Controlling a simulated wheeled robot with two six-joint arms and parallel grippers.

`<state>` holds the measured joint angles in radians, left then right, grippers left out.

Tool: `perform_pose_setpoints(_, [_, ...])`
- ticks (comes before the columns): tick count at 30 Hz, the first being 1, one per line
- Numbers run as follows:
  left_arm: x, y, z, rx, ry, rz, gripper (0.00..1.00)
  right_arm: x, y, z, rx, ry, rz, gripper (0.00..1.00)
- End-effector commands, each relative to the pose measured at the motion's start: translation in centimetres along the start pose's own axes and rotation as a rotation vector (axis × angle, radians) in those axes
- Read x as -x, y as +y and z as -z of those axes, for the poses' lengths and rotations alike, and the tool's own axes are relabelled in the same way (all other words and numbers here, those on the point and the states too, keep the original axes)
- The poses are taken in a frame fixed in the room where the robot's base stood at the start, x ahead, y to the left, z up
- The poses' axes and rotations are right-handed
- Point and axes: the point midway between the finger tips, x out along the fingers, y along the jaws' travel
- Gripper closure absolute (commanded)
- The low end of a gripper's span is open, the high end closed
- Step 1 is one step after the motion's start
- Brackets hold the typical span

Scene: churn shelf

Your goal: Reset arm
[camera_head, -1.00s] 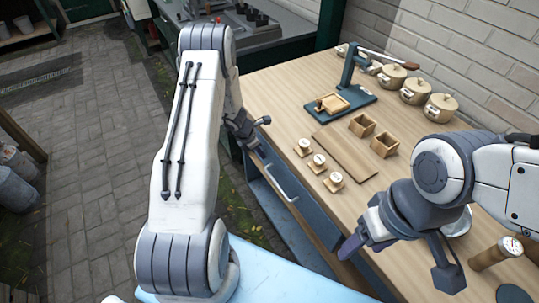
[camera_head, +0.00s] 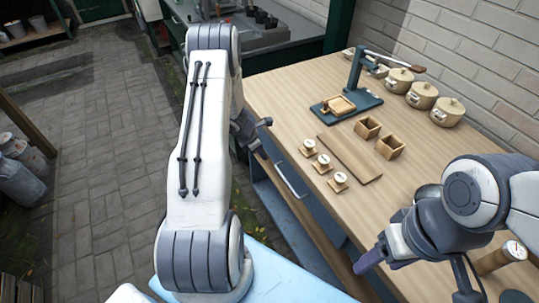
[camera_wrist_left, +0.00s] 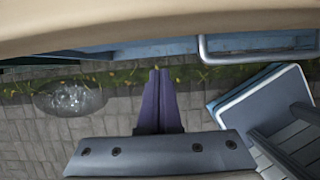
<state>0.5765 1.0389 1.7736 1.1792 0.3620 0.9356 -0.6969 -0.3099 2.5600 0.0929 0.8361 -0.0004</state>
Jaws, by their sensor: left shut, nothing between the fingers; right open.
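My left arm bends up and over in the head view. Its dark gripper (camera_head: 247,132) hangs beside the near long edge of the wooden table, above the drawer handle. Its fingertips are hard to see there. In the left wrist view the purple fingers of the left gripper (camera_wrist_left: 158,75) are pressed together with nothing between them, over the paving. My right gripper (camera_head: 372,260) is low at the right in the head view, by the table's front edge. Its purple finger shows, it is open, and no held object shows.
The wooden table (camera_head: 290,105) carries a brown board (camera_head: 349,157), two wooden boxes (camera_head: 390,147), several small dial pieces (camera_head: 322,163), a blue stand (camera_head: 345,105) and cream pots (camera_head: 447,112). A drawer handle (camera_head: 290,180) juts from its side. Paving (camera_head: 100,170) lies open at left.

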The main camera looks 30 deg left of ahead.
Motion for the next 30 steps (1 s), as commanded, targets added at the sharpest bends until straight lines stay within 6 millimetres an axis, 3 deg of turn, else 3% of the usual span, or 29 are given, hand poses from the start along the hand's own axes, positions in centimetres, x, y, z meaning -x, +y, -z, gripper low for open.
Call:
perform_pose_setpoints(3, [3.4,0.1,-0.2,0.0,-0.001,-0.006,1.0,0.3,0.0,0.0,0.0,0.0,0.0,0.34])
perform_pose_setpoints(12, [8.5,-0.4,-0.8,-0.012,0.0,0.002,1.0,0.9,-0.1,0.1,0.0,0.0,0.0,0.34])
perform_pose_setpoints(23, [9.8,-0.4,-0.7,-0.012,0.002,0.003,1.0,1.0,-0.1,0.1,0.0,0.0,0.0,0.34])
perform_pose_setpoints(26, [10.2,-1.4,-2.0,-0.082,0.0,0.015,1.0,1.0,-0.1,0.1,0.0,0.0,0.0,0.34])
perform_pose_setpoints(30, [11.8,-6.1,-6.4,-0.37,-0.008,0.067,1.0,1.0,-0.1,0.1,0.0,0.0,0.0,0.34])
